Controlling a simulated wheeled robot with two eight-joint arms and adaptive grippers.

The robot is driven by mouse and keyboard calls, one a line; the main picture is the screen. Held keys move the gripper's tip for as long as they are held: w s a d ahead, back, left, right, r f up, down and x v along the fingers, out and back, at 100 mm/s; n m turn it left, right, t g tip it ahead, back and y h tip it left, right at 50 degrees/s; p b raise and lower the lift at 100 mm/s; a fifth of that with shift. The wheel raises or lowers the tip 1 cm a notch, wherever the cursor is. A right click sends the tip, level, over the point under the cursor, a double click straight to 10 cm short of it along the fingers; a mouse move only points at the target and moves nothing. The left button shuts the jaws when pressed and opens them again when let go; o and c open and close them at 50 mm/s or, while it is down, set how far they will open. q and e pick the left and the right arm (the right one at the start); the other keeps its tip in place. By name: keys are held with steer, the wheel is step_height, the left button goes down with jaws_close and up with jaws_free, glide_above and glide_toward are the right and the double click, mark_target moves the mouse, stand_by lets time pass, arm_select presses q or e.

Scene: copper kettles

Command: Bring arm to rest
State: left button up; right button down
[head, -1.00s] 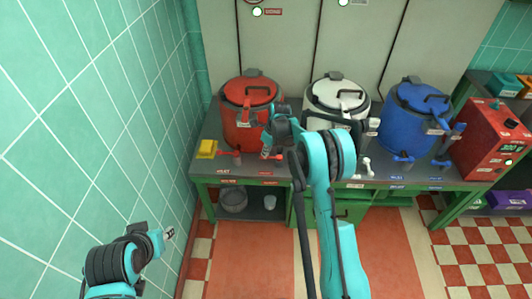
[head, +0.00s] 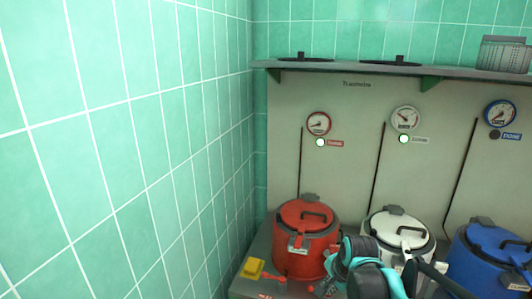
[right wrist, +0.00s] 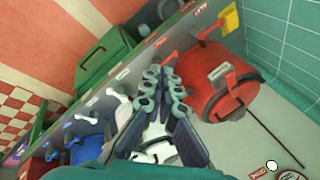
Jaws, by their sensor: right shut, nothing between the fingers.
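My right arm (head: 366,262) reaches in at the bottom of the head view, in front of the red kettle (head: 306,242) and the white kettle (head: 390,226). Its gripper (right wrist: 160,74) shows in the right wrist view, with the fingers close together and nothing between them. There it hangs over the counter's front, beside the red kettle (right wrist: 214,88) and partly in front of the white kettle (right wrist: 156,152). Contact with the kettles cannot be told. My left gripper is out of view.
A blue kettle (head: 484,262) stands at the right, and a yellow block (head: 252,268) lies left of the red kettle. A shelf (head: 350,67) runs above the gauges. The tiled wall (head: 120,140) bounds the left side.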

steer(key=s+f+n+t, duration=0.1)
steer(key=s+n+t, duration=0.1)
steer(key=s+n, duration=1.1)
steer(key=s, duration=0.6)
steer(key=shift+s+f+h, duration=0.15)
steer(key=shift+f+h, duration=0.1)
steer(key=shift+h, duration=0.15)
